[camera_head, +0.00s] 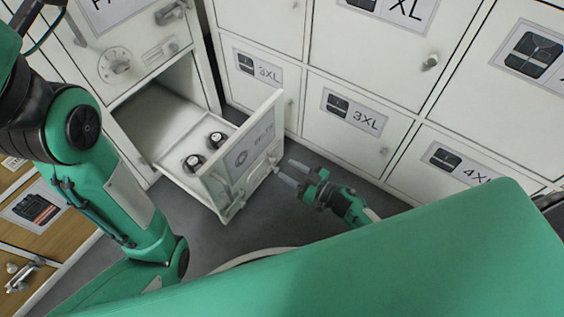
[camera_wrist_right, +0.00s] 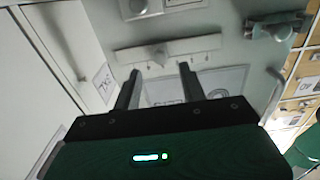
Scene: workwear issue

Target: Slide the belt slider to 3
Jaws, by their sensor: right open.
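My right gripper (camera_head: 288,172) is open and empty, in front of the drawer front.
The open drawer holds two dark coiled items (camera_head: 194,161). White lockers (camera_head: 352,118) marked 3XL and 4XL stand behind and to the right. A panel with a dial (camera_head: 116,64) is above the drawer. Wooden drawers (camera_head: 38,210) are at the left. Grey floor shows around the drawer.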

